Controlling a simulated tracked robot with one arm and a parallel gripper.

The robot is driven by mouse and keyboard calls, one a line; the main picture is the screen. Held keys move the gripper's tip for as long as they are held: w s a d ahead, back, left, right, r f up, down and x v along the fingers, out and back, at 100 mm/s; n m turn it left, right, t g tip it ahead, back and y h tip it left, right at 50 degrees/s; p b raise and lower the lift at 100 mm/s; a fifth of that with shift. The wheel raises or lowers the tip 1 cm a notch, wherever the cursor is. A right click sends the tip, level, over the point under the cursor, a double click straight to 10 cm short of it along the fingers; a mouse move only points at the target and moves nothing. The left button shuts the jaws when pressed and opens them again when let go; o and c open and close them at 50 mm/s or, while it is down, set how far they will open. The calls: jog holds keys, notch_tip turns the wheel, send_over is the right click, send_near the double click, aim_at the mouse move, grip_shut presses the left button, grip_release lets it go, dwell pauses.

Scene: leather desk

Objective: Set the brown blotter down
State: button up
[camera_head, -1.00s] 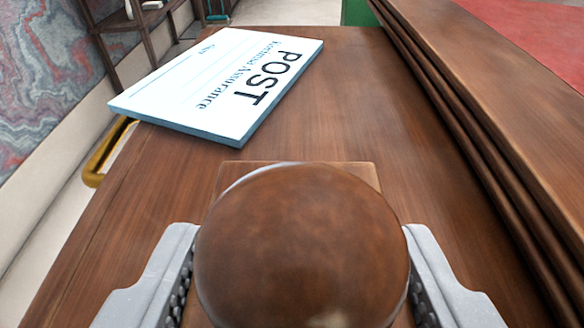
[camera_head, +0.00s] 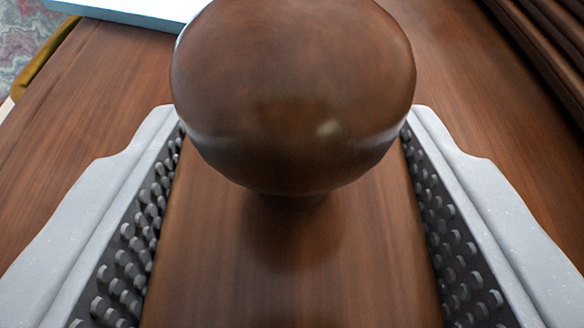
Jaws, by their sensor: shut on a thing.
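The brown blotter (camera_head: 292,95) is dark wood with a large round knob on top of a flat rectangular wooden body. It fills the middle of the view, and the knob casts a soft shadow on the body below it. My gripper (camera_head: 292,120) is shut on the blotter, its grey jaws with black studded pads along the left and right sides of the body. The underside of the blotter is hidden, so I cannot tell whether it touches the desk.
The brown wooden desk top (camera_head: 90,110) is bare on both sides of my jaws. The edge of a pale blue-white box (camera_head: 140,12) shows at the top left. A raised, ridged wooden edge (camera_head: 545,40) runs along the upper right.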

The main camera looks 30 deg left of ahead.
jog(key=o, duration=1.1)
jog(key=p+v, duration=0.2)
jog(key=v, duration=0.9)
jog(key=shift+r, duration=0.2)
jog(key=shift+s+d, duration=0.25)
jog(key=shift+s, duration=0.1)
